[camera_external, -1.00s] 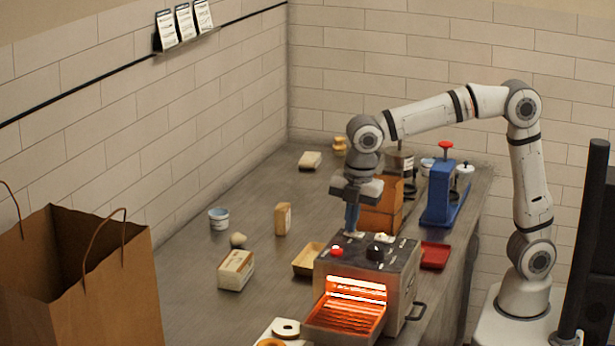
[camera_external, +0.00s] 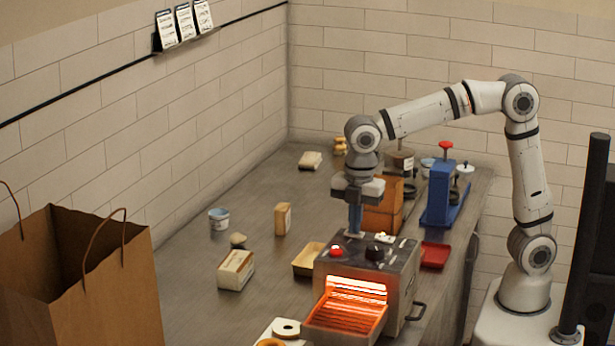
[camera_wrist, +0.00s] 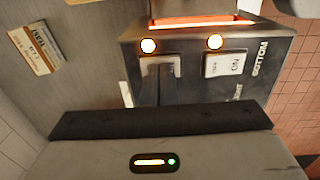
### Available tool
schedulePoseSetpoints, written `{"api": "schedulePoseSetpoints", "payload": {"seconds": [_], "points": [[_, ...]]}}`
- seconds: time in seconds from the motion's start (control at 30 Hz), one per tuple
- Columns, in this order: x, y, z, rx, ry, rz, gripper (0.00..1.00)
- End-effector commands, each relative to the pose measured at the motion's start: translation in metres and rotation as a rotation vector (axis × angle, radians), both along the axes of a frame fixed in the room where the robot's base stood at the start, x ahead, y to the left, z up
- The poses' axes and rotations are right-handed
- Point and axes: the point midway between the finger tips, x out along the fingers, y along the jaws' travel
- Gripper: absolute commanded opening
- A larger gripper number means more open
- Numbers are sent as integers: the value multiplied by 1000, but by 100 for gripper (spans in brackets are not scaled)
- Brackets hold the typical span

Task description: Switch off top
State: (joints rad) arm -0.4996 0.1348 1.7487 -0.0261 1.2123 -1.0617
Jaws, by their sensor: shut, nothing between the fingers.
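The metal toaster oven (camera_external: 395,290) stands at the front of the counter, its inside glowing orange. In the wrist view, its panel (camera_wrist: 270,45) has two lit lamps, a left lamp (camera_wrist: 148,46) and a right lamp (camera_wrist: 214,41). Under the right lamp is a white rocker switch (camera_wrist: 223,64) marked ON, beside the word BOTTOM. My gripper (camera_external: 354,232) is shut and empty, pointing down at the toaster's rear top edge.
A wooden box (camera_external: 382,215) and a blue press (camera_external: 440,195) stand behind. A paper bag fills the left foreground.

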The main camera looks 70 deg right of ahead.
Motion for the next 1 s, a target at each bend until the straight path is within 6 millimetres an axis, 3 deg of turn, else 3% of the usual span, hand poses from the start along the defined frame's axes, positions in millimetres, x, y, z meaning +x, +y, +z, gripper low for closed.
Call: {"api": "schedulePoseSetpoints", "payload": {"seconds": [0.3,0.47,0.77,1.0], "points": [[-5,0,-6,-5,14,1,0],[-5,0,2,-5,13,1,0],[-7,0,50,0,5,1,0],[-9,0,103,1,2,1,0]]}}
